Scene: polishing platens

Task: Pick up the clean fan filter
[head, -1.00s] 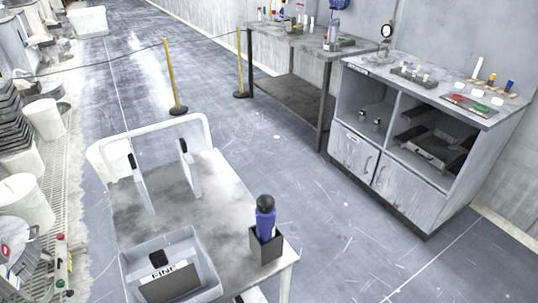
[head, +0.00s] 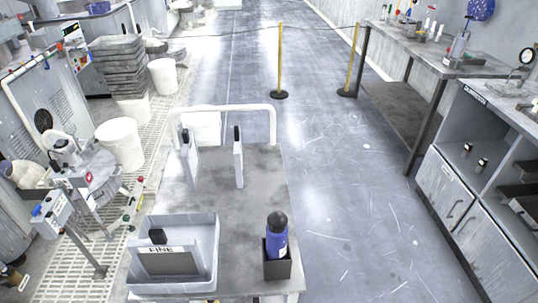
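I cannot pick out a clean fan filter for sure in the head view. A round dark fan-like opening (head: 42,121) shows on a grey machine cabinet (head: 75,95) at the left. On the cart in front of me, two thin upright white panels with black handles, a left panel (head: 189,165) and a right panel (head: 238,163), stand near the far end. A grey bin (head: 212,240) labelled FINE holds a dark flat piece with a black knob. My gripper is not in view.
The cart (head: 262,190) fills the near middle, with a blue bottle (head: 277,240) in a dark holder. White buckets (head: 120,143) and dark stacked slabs (head: 118,65) are left. A workbench (head: 435,65) and cabinet (head: 455,185) stand right. Floor right of the cart is clear.

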